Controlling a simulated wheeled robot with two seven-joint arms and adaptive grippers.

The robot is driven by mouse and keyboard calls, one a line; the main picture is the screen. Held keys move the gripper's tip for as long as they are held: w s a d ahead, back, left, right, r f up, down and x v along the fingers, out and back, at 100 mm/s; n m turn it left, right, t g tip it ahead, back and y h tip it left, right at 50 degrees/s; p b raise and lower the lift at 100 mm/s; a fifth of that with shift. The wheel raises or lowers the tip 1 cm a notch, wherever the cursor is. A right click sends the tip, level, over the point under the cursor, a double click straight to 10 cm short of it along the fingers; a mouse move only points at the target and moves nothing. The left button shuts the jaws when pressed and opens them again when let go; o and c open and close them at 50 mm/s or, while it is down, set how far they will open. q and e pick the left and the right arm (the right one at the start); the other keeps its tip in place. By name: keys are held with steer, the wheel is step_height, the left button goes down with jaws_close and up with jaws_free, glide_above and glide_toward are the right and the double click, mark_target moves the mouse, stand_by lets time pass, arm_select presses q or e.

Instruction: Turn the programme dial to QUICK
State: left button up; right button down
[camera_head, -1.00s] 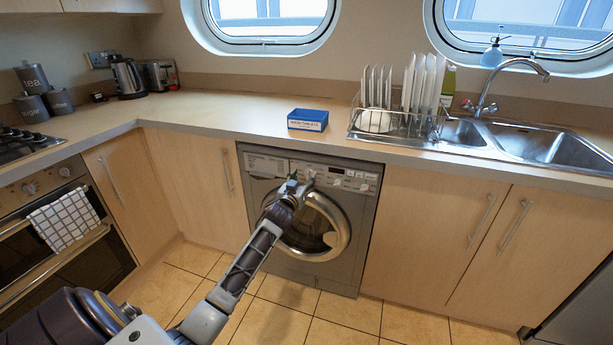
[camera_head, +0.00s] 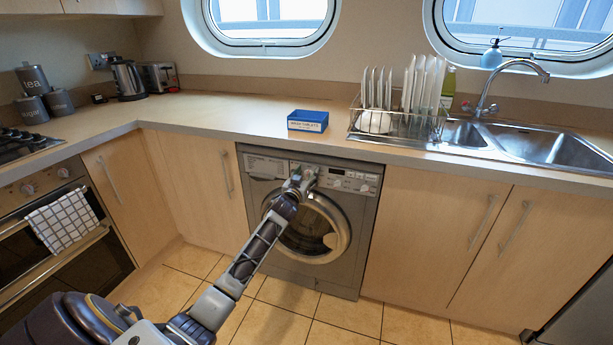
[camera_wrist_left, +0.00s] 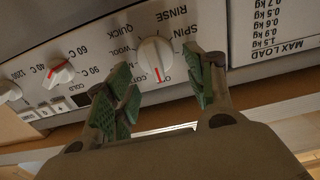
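The programme dial (camera_wrist_left: 155,60) is a white round knob on the washing machine's panel in the left wrist view, where the panel looks upside down. Its red line points to the picture's bottom, near a partly hidden label starting with O. The QUICK label (camera_wrist_left: 113,31) is at its upper left; RINSE, SPIN and WOOL are also around it. My left gripper (camera_wrist_left: 160,72) is open, with green-padded fingers on either side of the dial; I cannot tell whether they touch it. In the head view, my left gripper (camera_head: 301,177) covers the dial on the washing machine (camera_head: 345,230). My right gripper is not in view.
A temperature knob (camera_wrist_left: 61,72) and small buttons (camera_wrist_left: 45,109) are beside the dial. The worktop (camera_head: 225,115) overhangs the machine. On it are a blue box (camera_head: 308,120) and a dish rack (camera_head: 395,125). The tiled floor in front is clear.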

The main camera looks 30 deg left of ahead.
arm_select(q)
steer(key=c, duration=0.9)
